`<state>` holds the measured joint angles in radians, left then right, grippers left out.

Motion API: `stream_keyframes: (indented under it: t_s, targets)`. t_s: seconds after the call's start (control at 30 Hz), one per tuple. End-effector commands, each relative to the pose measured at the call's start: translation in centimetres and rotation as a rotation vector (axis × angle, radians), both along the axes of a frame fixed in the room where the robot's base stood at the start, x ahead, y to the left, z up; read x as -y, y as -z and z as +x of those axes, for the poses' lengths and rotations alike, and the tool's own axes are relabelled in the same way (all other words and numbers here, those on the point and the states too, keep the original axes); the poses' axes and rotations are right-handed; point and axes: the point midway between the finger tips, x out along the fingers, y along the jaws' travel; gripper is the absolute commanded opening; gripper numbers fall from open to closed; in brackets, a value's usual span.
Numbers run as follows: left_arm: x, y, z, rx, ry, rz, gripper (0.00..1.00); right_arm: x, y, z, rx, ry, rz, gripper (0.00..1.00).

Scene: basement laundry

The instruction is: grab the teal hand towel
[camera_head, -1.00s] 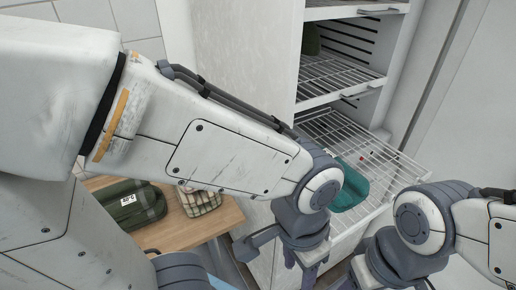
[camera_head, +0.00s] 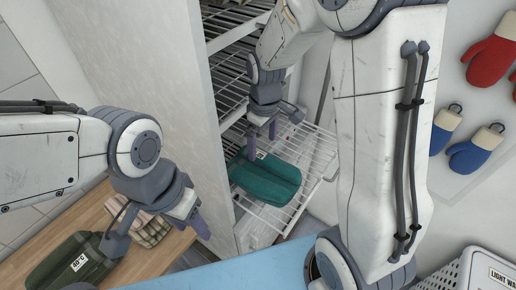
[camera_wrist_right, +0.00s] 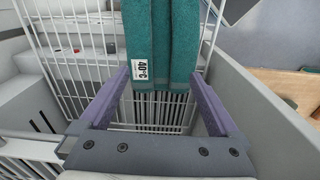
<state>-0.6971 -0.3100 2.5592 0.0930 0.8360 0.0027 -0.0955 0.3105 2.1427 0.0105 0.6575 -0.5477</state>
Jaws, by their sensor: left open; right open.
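The teal hand towel (camera_head: 268,181) lies folded on a pulled-out white wire rack (camera_head: 312,160) of the cabinet. In the right wrist view the towel (camera_wrist_right: 172,40) shows a white tag reading 40°C near its close end. My right gripper (camera_head: 262,134) is open at the towel's far end; in the right wrist view its purple fingers (camera_wrist_right: 166,98) stand to either side of that end, with nothing gripped. My left gripper (camera_head: 172,222) is open and empty, over the wooden bench side, away from the teal towel.
A dark green folded towel (camera_head: 72,262) and a checked cloth (camera_head: 150,228) lie on a wooden bench (camera_head: 62,232) at the lower left. Red and blue mitts (camera_head: 476,150) hang on the right wall. A white perforated basket (camera_head: 452,275) stands at the lower right.

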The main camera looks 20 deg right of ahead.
Motion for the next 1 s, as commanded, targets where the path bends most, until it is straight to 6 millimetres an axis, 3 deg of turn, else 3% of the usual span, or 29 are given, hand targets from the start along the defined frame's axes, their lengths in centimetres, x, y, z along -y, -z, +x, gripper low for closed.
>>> stream_keyframes:
  t_s: [0.03,0.2,0.5,0.73,1.0]
  targets:
    - [0.0,-1.2,0.0,-0.001,0.0,0.001,0.5,1.1,-0.3,1.1,-0.014,-0.02,-0.005,0.97]
    - [0.0,-1.9,0.0,-0.001,-0.001,0.001,0.5,2.9,0.9,2.7,-0.031,-0.076,-0.011,0.97]
    - [0.0,-2.8,0.0,-0.001,0.001,0.001,0.5,3.2,5.3,2.7,-0.035,-0.081,-0.01,0.97]
    - [0.0,-3.6,0.0,-0.001,0.003,0.001,0.5,3.3,6.7,2.7,-0.034,-0.079,-0.011,0.97]
    - [0.0,-5.2,0.0,0.0,0.006,0.001,0.5,3.3,10.2,2.9,-0.033,-0.079,-0.01,0.97]
